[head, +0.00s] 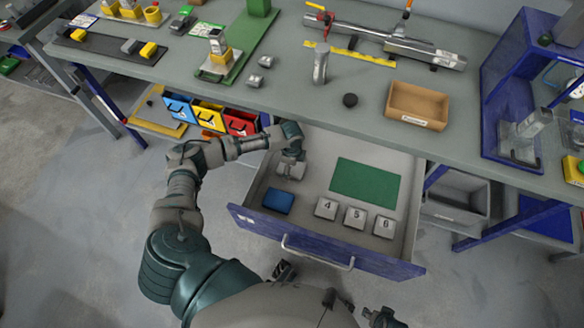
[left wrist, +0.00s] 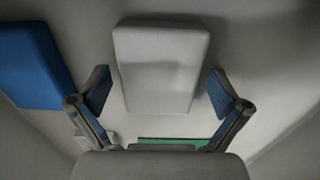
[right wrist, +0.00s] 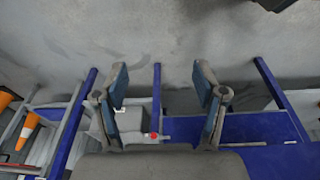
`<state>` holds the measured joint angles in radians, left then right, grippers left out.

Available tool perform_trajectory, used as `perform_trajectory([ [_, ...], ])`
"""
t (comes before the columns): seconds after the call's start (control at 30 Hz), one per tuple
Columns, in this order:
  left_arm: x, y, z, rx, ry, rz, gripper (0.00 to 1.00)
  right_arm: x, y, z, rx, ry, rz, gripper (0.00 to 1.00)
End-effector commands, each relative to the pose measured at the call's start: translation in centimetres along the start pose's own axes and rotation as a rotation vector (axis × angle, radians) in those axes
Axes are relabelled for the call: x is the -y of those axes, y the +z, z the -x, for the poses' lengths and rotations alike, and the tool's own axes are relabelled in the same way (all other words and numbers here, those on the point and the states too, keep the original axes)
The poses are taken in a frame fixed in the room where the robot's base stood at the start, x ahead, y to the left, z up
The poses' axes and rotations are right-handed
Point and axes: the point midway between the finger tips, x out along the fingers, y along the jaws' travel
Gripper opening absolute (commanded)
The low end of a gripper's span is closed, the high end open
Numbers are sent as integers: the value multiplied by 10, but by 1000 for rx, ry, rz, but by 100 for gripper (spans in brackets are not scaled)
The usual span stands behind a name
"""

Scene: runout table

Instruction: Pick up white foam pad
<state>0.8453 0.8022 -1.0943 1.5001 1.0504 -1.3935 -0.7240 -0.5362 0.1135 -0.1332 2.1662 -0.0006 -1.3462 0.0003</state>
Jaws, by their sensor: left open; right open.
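The white foam pad (left wrist: 160,62) is a pale rounded block lying on the drawer floor in the left wrist view. My left gripper (left wrist: 158,88) is open, with one finger to each side of the pad and the pad reaching beyond the fingertips. No contact between fingers and pad shows. In the head view my left gripper (head: 291,166) is low inside the back left of the open drawer (head: 318,228) and largely covers the pad there. My right gripper (right wrist: 161,88) is open and empty, with floor and blue frame bars beyond it.
A blue pad (head: 278,201) lies close to the white one, also in the left wrist view (left wrist: 34,66). The drawer also holds a green mat (head: 365,179) and blocks marked 4, 5 and 6 (head: 355,217). The workbench edge (head: 330,124) overhangs the drawer's back.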

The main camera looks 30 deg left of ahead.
Motion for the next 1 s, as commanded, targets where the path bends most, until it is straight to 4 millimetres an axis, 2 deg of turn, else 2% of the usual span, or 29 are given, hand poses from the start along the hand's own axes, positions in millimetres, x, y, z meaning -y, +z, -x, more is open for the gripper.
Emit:
perform_trajectory([
  [0.07,0,0,0,0,0,0,98,0,0,0,0,0,0,71],
  [0.1,0,0,1,0,0,0,88,0,0,0,0,0,0,71],
  [0.23,0,0,1,0,0,0,66,0,-1,-1,1,0,0,71],
  [0.57,0,0,1,0,0,1,65,-1,-2,0,-1,1,0,71],
  [0.67,1,0,7,0,-1,1,65,-1,-4,1,-7,1,0,71],
  [1.0,1,0,76,-1,-3,0,65,2,12,-44,15,-3,5,71],
])
